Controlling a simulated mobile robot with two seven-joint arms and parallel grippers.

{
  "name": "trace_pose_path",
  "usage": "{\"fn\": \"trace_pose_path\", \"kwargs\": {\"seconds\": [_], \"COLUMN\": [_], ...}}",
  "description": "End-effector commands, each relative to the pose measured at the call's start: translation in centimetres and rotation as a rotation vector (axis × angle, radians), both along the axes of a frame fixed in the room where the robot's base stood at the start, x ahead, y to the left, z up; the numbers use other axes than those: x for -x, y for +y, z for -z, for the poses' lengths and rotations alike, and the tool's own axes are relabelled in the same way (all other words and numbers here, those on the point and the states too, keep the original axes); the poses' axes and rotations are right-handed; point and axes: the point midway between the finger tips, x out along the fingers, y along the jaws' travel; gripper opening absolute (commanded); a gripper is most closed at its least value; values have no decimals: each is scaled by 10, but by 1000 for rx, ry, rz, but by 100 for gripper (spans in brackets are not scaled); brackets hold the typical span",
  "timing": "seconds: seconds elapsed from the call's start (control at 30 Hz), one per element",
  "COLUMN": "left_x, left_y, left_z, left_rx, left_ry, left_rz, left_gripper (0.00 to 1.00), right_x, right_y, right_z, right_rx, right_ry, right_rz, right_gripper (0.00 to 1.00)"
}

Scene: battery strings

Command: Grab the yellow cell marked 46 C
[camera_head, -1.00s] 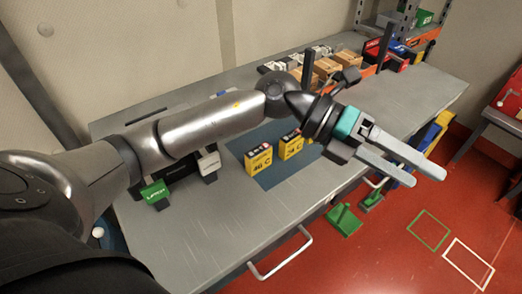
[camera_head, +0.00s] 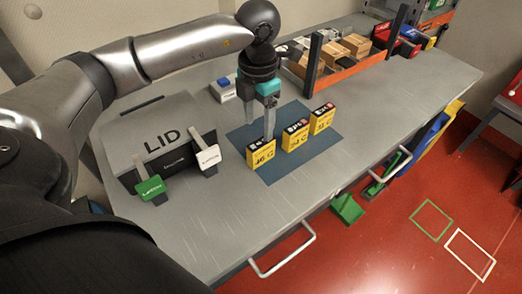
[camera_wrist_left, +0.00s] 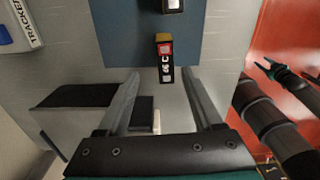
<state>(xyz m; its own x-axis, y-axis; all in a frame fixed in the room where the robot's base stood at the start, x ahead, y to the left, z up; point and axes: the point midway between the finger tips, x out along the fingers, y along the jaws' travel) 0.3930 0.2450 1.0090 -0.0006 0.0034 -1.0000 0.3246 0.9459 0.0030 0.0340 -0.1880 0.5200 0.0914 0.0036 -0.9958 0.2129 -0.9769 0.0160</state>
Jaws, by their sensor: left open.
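The yellow cell marked 46 C (camera_head: 262,154) stands upright on a dark blue mat (camera_head: 283,174), leftmost of three yellow cells in the head view. My left gripper (camera_head: 270,136) is open and points down, with its fingers close behind that cell. In the left wrist view, the dark top of the 46 C cell (camera_wrist_left: 164,66) lies between and just beyond the open fingertips (camera_wrist_left: 161,74). I cannot tell whether they touch it.
Two more yellow cells (camera_head: 295,136) (camera_head: 322,118) stand in a row to the right. Cardboard boxes (camera_head: 354,44) sit in a rack behind. The bench front is clear.

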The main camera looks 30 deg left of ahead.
Motion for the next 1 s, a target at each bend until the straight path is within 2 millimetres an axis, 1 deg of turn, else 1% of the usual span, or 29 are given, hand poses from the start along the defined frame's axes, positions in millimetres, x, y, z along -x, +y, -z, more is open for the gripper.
{"fn": "trace_pose_path", "kwargs": {"seconds": [0.03, 0.1, 0.2, 0.37, 0.43, 0.57, 0.7, 0.8, 1.0], "left_x": [1, 1, 0, 0, 1, 4, 4, 4, 3], "left_y": [0, 0, -1, -1, -3, -8, -8, -8, -8], "left_z": [12, 25, 36, 45, 52, 72, 90, 94, 94], "left_rx": [2, 1, 2, 2, 3, 4, 3, 3, 3], "left_ry": [4, 3, 2, 1, 2, 3, 2, 0, -1], "left_rz": [0, 1, 1, 1, 2, 3, 0, 1, 2], "left_gripper": [68, 68, 68, 68, 68, 68, 68, 68, 68], "right_x": [0, 0, 0, 1, 1, 1, 1, 1, 1], "right_y": [0, 0, 0, 0, 0, 0, -1, 0, -1], "right_z": [2, 3, 4, 4, 5, 6, 8, 8, 8], "right_rx": [0, 0, 0, 0, 0, 0, 1, 1, 1], "right_ry": [1, 1, 1, 1, 1, 1, 1, 1, 1], "right_rz": [0, 0, 0, 0, 0, 0, 0, 0, 0], "right_gripper": [50, 50, 50, 50, 50, 50, 50, 50, 50]}}
